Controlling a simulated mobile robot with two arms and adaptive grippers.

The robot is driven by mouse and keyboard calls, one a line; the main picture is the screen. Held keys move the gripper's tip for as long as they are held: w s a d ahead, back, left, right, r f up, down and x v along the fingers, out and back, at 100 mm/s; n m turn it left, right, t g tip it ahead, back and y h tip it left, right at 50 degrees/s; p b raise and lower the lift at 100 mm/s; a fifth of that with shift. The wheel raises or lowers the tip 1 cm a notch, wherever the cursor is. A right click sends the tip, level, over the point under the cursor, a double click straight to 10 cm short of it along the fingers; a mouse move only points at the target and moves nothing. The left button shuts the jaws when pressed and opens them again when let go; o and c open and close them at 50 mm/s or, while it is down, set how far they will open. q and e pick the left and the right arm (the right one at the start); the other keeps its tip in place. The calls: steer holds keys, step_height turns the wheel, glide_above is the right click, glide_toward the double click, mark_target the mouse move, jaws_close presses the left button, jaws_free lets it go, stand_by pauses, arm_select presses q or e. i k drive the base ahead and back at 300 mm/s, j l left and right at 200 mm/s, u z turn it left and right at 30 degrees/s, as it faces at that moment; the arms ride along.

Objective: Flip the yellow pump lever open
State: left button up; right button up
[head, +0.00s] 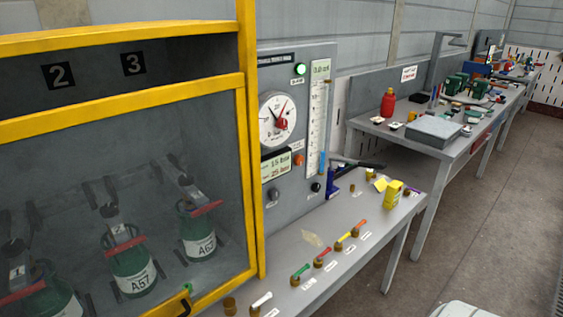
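Several small brass fittings with coloured levers stand in a row on the grey bench (320,288) beside the gauge panel. A yellow lever (346,235) is in this row, between a red-orange lever (325,253) and another red-orange lever (360,224) farther back. A green lever (301,269) and a white lever (261,299) are nearer. The levers are small here, and I cannot tell whether the yellow one is open or closed. A blue hand pump (331,178) with a dark handle stands by the panel. Neither gripper is in view.
A yellow-framed cabinet (252,150) with green cylinders fills the left. The gauge panel (300,130) stands behind the bench. A yellow container (393,193) sits at the bench's far end. A second table (400,137) holds a red bottle and tools. Clear floor lies right.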

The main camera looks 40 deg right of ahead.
mark_target(343, 239)
steer(key=l+z, duration=0.2)
steer(key=z, duration=0.2)
steer(key=l+z, duration=0.2)
steer(key=z, duration=0.15)
steer(key=l+z, duration=0.2)
steer(key=z, duration=0.2)
steer(key=l+z, duration=0.2)
steer(key=z, duration=0.15)
